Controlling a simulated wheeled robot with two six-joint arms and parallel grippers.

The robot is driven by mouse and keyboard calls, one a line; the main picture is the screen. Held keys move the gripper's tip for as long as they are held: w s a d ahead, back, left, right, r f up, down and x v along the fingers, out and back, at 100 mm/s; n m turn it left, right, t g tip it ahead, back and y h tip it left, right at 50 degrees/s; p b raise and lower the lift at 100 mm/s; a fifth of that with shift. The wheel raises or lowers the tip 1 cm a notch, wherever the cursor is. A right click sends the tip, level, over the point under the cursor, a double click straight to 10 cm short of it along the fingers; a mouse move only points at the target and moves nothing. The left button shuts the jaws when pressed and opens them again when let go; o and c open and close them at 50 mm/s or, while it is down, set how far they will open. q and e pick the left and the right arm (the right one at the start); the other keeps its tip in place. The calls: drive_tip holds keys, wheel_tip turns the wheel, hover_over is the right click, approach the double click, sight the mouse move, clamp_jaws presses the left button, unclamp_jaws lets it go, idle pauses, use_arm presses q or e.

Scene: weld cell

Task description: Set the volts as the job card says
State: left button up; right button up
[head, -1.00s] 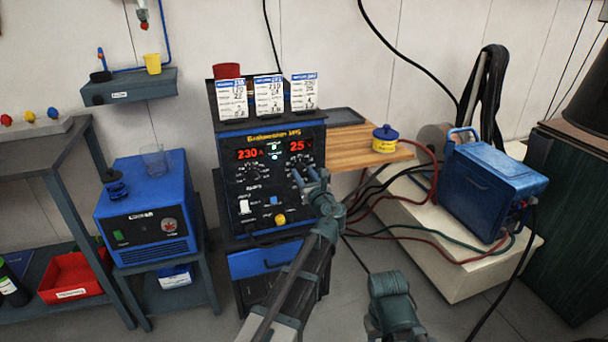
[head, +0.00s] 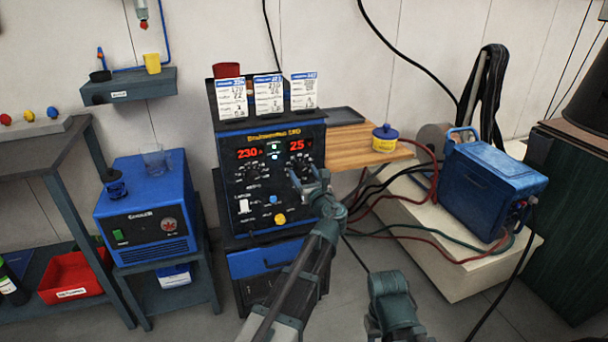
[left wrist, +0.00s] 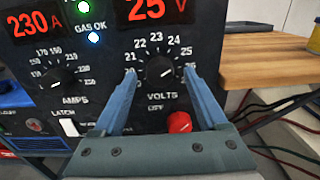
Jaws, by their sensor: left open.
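The welder (head: 270,185) stands in the middle of the head view, with red displays of 230 A and 25 V. In the left wrist view the black volts knob (left wrist: 162,71) sits under the 25 V display (left wrist: 155,8), ringed by numbers including 21 to 25. My left gripper (left wrist: 162,64) is open, its fingers on either side of the knob; contact is unclear. The left gripper also shows in front of the panel's right side in the head view (head: 306,177). Three job cards (head: 269,95) stand on the welder; their small print is blurred.
The amps knob (left wrist: 61,82) is left of the volts knob, and a red knob (left wrist: 179,122) is just below it. A wooden shelf (head: 365,145) with a yellow and blue tub (head: 384,139) adjoins the welder's right side. Cables hang below it. A blue cooler (head: 148,212) stands left.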

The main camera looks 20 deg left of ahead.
use_arm(q)
drive_tip(key=v, duration=1.3)
drive_tip(key=shift+s+d, duration=0.15)
